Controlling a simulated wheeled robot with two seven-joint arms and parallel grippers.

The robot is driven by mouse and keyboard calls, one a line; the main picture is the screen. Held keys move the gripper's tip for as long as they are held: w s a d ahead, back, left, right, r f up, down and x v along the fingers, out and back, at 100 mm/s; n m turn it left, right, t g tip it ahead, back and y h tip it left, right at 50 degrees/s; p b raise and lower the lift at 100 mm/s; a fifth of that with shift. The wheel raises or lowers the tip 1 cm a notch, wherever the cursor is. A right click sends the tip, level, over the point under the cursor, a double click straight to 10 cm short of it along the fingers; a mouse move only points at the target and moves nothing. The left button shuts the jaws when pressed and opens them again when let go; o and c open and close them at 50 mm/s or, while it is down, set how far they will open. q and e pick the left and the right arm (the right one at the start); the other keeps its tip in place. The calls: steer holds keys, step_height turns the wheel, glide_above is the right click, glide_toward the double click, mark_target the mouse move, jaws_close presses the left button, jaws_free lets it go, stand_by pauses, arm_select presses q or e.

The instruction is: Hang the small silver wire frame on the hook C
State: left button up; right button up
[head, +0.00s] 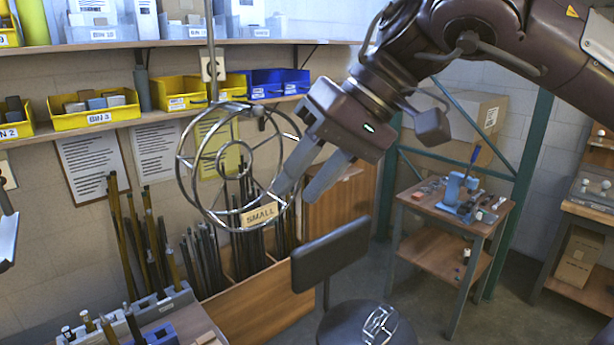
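A round silver wire frame (182,183) with a tag reading SMALL (259,215) is up in the air at centre left in the head view. A thin vertical rod (211,35) comes down from above to its top; I cannot make out a hook shape or a letter C. My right gripper (298,194) is at the frame's right side, its two fingers apart with a visible gap. One fingertip overlaps the frame's right rim in the picture; I cannot tell whether they touch.
A dark stool (365,325) with another small wire piece (380,322) on it stands below. A small work table (450,225) is to the right. Shelves with yellow bins (95,117) and a rack of dark rods (205,260) are behind.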

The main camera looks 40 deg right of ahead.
steer(key=shift+s+d+r, duration=0.1)
steer(key=shift+d+r, duration=0.1)
steer(key=b+v, duration=0.1)
steer(key=v, duration=0.6)
steer(key=shift+r, duration=0.1)
